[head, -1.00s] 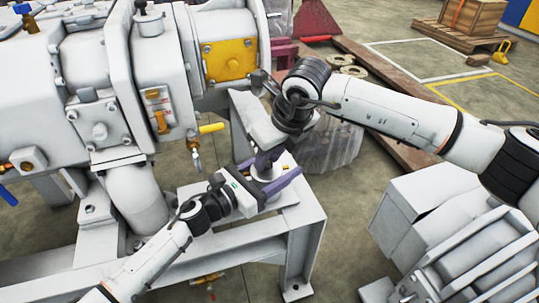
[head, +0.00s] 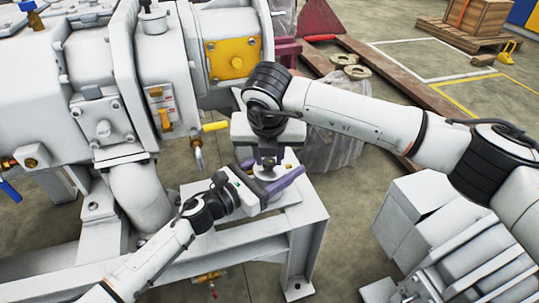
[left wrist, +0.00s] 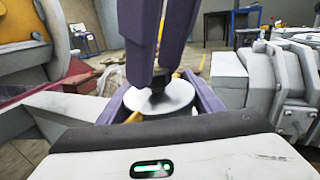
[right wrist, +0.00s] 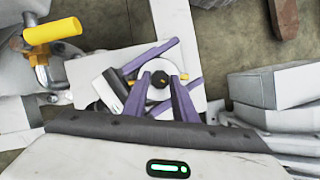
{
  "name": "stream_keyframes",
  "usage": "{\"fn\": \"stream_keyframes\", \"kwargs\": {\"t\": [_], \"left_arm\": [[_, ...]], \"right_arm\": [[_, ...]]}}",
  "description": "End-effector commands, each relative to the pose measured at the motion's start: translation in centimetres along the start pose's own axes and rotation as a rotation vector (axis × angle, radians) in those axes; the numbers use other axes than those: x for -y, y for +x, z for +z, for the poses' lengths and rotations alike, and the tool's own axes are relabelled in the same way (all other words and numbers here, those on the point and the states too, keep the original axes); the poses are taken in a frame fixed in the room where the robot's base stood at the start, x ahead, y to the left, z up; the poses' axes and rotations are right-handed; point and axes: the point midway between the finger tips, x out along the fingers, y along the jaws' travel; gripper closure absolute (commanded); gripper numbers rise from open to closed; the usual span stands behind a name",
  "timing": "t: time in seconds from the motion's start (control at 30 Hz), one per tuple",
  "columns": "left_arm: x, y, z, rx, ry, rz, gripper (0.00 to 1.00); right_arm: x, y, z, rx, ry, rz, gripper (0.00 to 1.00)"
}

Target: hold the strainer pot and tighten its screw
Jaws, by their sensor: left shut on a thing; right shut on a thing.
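The strainer pot (left wrist: 165,99) is white and round with a flat top; it also shows in the right wrist view (right wrist: 176,70). My left gripper (head: 277,169) has its purple fingers on either side of the pot, shut on it from the side. A dark screw (right wrist: 158,80) stands at the middle of the pot's top. My right gripper (right wrist: 163,78) points down from above, its purple fingers shut on the screw. In the head view my right wrist partly hides the screw and pot.
The pot sits on a white stand (head: 300,215) beside a large white pump machine (head: 105,75). A yellow-handled valve (head: 215,126) is close to the left of my right gripper. White box-like equipment (head: 425,220) stands at the right. Floor between it and the stand is clear.

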Motion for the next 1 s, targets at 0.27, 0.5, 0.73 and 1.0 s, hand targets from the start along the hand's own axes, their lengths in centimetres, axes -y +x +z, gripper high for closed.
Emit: {"fn": "stream_keyframes", "kwargs": {"t": [0.27, 0.5, 0.73, 1.0], "left_arm": [[0.02, -0.08, -0.28, -0.005, -0.001, 0.001, 0.78], [0.01, -0.09, -0.32, -0.006, -0.001, 0.001, 0.78], [0.01, -0.09, -0.31, -0.005, -0.001, 0.001, 0.78], [0.01, -0.08, -0.27, -0.005, -0.001, 0.001, 0.78]], "right_arm": [[-0.1, -0.27, 0.3, 0.008, 0.02, -0.005, 0.97], [-0.1, -0.28, 0.32, 0.008, 0.019, -0.004, 0.97], [-0.07, -0.17, 0.18, 0.005, 0.018, -0.005, 0.56], [-0.08, -0.6, 0.14, 0.004, 0.017, -0.005, 0.56]]}}
